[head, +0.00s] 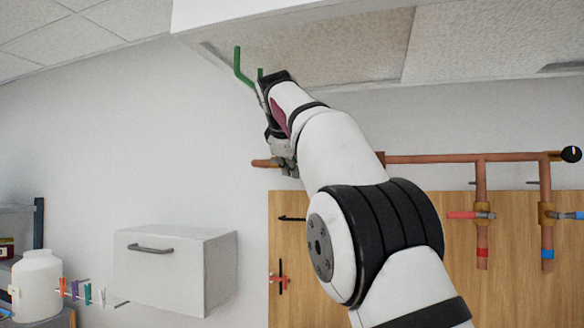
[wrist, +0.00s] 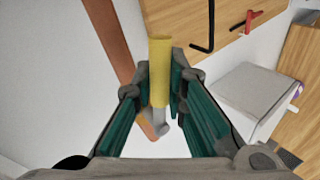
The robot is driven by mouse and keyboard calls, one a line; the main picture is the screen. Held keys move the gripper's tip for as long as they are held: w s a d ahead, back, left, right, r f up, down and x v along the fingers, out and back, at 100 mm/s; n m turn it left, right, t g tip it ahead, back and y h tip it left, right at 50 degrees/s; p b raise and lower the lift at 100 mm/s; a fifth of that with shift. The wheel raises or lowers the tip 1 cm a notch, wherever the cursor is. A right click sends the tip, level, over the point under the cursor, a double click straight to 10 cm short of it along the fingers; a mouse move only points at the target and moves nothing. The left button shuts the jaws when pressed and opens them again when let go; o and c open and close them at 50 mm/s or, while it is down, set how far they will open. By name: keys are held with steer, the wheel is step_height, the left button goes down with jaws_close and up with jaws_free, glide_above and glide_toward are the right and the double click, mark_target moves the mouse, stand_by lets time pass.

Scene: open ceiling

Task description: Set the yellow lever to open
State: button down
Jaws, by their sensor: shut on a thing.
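In the wrist view, the yellow lever (wrist: 160,68) stands between the two fingers of my gripper (wrist: 161,88). The fingers are closed on its sides, and its upper end sticks out past them. A grey valve part (wrist: 160,124) shows at the lever's lower end, beside a copper pipe (wrist: 111,42). In the head view, my gripper (head: 287,162) is at the wall by the left end of the copper pipe (head: 263,163). The lever is hidden there behind my gripper and arm.
On the right, a red lever (head: 465,215) and a blue lever (head: 572,215) sit on vertical pipes before a wooden panel (head: 510,285). A white cabinet (head: 185,270) with a handle is at lower left. A green bent bar (head: 240,68) shows above my gripper.

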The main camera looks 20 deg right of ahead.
steer(key=c, duration=1.6)
jaws_free()
steer(key=shift+v, duration=3.95)
steer(key=shift+c, duration=0.2)
